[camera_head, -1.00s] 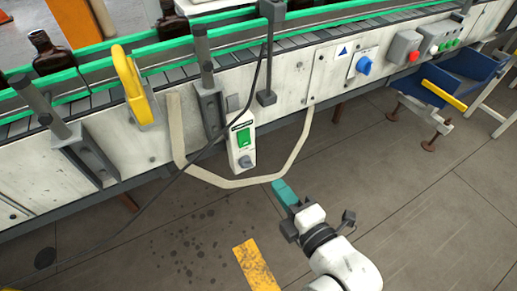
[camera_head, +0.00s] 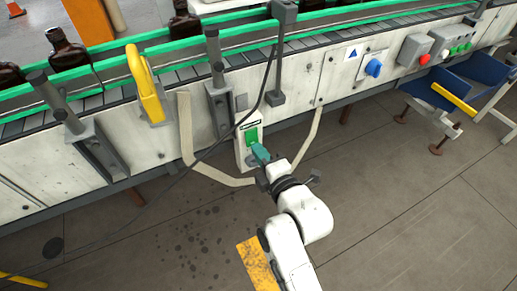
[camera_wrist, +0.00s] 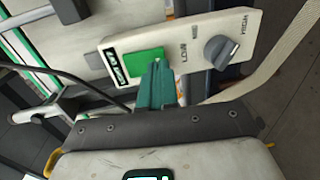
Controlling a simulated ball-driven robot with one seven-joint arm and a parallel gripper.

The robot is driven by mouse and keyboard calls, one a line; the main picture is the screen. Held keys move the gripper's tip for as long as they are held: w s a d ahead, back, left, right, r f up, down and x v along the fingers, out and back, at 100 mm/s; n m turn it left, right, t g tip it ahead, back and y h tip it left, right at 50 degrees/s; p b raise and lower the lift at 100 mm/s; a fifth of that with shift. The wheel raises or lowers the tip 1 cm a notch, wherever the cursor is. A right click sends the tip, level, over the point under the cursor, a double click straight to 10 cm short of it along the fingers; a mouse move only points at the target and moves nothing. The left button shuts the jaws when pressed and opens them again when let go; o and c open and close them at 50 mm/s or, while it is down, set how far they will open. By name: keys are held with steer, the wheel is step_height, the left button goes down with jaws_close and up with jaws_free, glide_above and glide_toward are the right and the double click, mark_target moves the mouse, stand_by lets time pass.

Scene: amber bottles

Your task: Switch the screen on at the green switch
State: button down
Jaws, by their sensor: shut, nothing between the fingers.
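The green switch (camera_head: 251,136) is a square button on a pale control box (camera_head: 240,153) fixed to the conveyor's side. In the wrist view the green switch (camera_wrist: 146,62) sits between a small label and a grey knob (camera_wrist: 221,51) marked LOW and HIGH. My gripper (camera_head: 260,153) has teal fingers, shut and empty, with the tips at the lower edge of the green switch. In the wrist view the fingertips (camera_wrist: 158,66) overlap the switch's lower part. I cannot tell whether they touch it. A small dark display lights green on my wrist.
A black cable (camera_head: 221,140) hangs across the conveyor front near the box. A beige strap (camera_head: 187,130) loops below it. A yellow handle (camera_head: 146,85) sticks out at left. A red button (camera_head: 424,59) and blue knob (camera_head: 374,68) are farther right. The floor in front is open.

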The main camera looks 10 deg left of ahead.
steer(key=shift+w+a, duration=0.3)
steer(key=shift+w, duration=0.15)
steer(key=shift+f, duration=0.15)
